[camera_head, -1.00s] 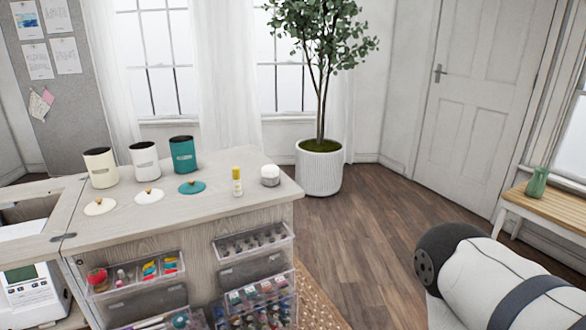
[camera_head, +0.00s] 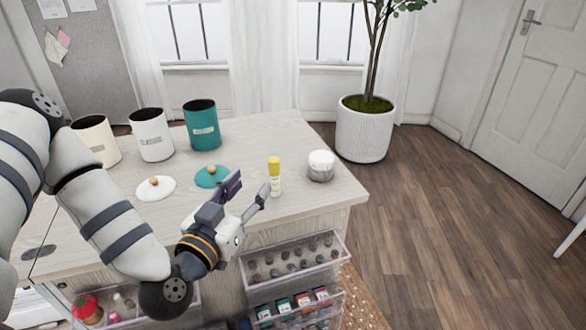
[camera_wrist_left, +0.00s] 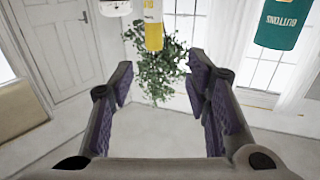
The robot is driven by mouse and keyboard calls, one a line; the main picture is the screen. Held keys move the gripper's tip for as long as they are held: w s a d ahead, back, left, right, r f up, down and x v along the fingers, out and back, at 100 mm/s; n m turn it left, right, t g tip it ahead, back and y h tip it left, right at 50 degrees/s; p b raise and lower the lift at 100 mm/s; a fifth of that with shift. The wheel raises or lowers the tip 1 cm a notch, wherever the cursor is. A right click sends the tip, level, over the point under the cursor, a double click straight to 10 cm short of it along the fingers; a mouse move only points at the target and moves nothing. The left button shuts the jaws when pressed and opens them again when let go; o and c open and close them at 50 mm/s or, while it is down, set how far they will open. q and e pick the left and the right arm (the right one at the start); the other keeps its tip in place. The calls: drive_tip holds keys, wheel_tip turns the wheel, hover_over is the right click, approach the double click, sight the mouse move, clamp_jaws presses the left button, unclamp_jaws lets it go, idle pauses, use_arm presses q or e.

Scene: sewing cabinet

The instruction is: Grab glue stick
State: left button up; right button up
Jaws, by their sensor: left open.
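The glue stick (camera_head: 275,178) is a small white tube with a yellow cap, standing upright on the pale wooden cabinet top (camera_head: 323,208). My left gripper (camera_head: 249,188) is open and empty. It is just in front and to the left of the glue stick, with its fingers pointing toward it and a small gap showing. In the left wrist view, the picture is upside down; the glue stick (camera_wrist_left: 153,25) hangs at the top centre, beyond the open left fingers (camera_wrist_left: 160,72). My right gripper is not in view.
A white-lidded jar (camera_head: 320,166) stands close right of the glue stick. A teal lid (camera_head: 211,177) and a white lid (camera_head: 155,188) lie left, before teal (camera_head: 203,128), white (camera_head: 151,138) and cream (camera_head: 96,143) canisters. Clear drawers (camera_head: 292,260) jut out below the front edge.

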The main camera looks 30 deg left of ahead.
sight(272, 166)
use_arm(q)
drive_tip(key=w, duration=0.7)
drive_tip(key=w+b, duration=0.1)
drive_tip(key=w, duration=0.2)
drive_tip(key=shift+w+a+f, duration=0.2)
drive_tip(key=shift+a+f, duration=0.1)
drive_tip(key=shift+a, duration=0.05)
clamp_jaws()
